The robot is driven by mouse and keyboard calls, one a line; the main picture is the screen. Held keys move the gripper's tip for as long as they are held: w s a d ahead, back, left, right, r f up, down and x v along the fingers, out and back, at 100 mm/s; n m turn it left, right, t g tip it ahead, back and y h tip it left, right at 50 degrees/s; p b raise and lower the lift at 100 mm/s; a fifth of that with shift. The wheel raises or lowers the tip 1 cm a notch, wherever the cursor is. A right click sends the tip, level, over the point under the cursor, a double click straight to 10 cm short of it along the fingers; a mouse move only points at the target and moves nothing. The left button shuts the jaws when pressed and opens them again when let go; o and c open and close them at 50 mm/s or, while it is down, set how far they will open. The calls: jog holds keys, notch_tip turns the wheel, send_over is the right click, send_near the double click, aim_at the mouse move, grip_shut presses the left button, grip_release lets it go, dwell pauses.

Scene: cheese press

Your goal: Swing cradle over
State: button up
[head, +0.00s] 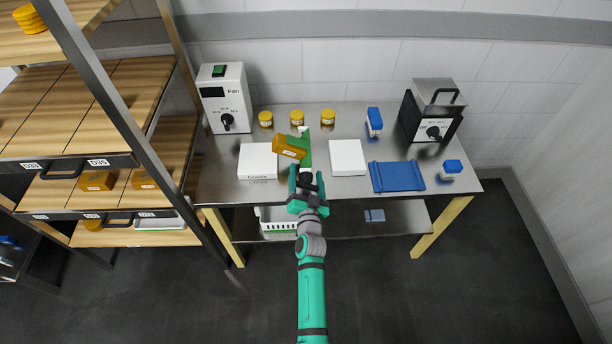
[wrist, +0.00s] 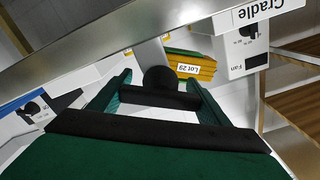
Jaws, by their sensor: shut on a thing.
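A green cradle (head: 307,150) stands at the middle of the steel table, beside a white box (head: 258,160) labelled "Cradle". An orange block (head: 287,147) lies tilted against the cradle's left side. In the wrist view the block (wrist: 192,68) shows the label "Lot 29". My gripper (head: 306,179) is at the table's front edge, just in front of the cradle. In the wrist view a round black knob (wrist: 159,79) sits between my gripper's fingers (wrist: 162,96), which are shut on it. The knob's link to the cradle is partly hidden.
A white slab (head: 347,157) and a blue tray (head: 397,176) lie to the right. A Fan box (head: 225,98) and a black-and-silver machine (head: 430,110) stand at the back. Several orange-yellow jars (head: 328,117) stand behind the cradle. A wooden shelf (head: 130,90) rises at left.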

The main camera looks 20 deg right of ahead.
jog(key=shift+a+f+m, duration=0.1)
jog(key=shift+m, duration=1.7)
jog(key=o, duration=1.5)
jog(key=shift+s, duration=0.1)
jog(key=v, duration=1)
jog(key=shift+s+a, duration=0.1)
jog(key=shift+s, duration=0.25)
jog(key=shift+c, duration=0.2)
